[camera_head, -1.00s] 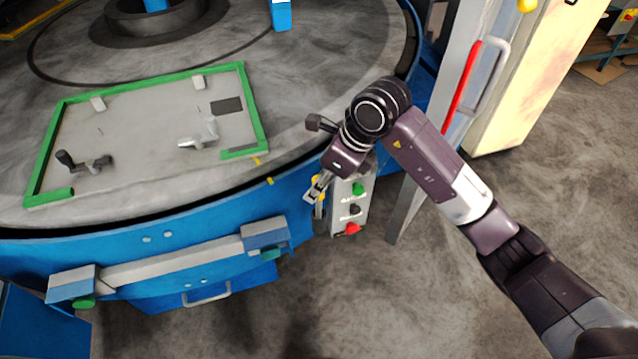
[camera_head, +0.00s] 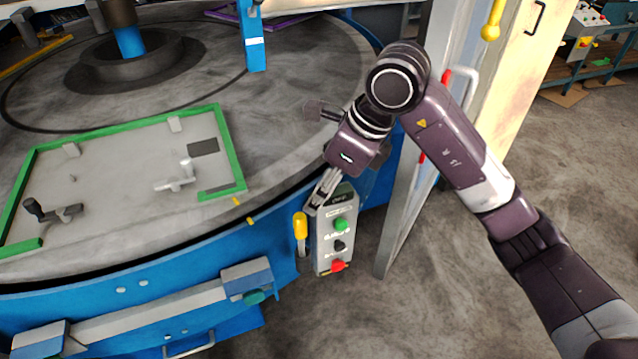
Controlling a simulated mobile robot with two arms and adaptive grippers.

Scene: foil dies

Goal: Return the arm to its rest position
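My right arm comes in from the lower right and bends at a dark round joint. Its gripper (camera_head: 318,207) points down and left, in front of the upper left part of a grey control box (camera_head: 338,228). The box carries a green, a black and a red button. The fingers look close together and nothing shows between them, but I cannot tell whether they are open or shut. I cannot tell if they touch the box. My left gripper is not in view.
A large round blue table (camera_head: 270,150) with a grey top fills the left. A green-framed plate (camera_head: 110,165) with metal fittings lies on it. A yellow handle (camera_head: 301,227) sits beside the control box. A grey post (camera_head: 398,235) stands right of it.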

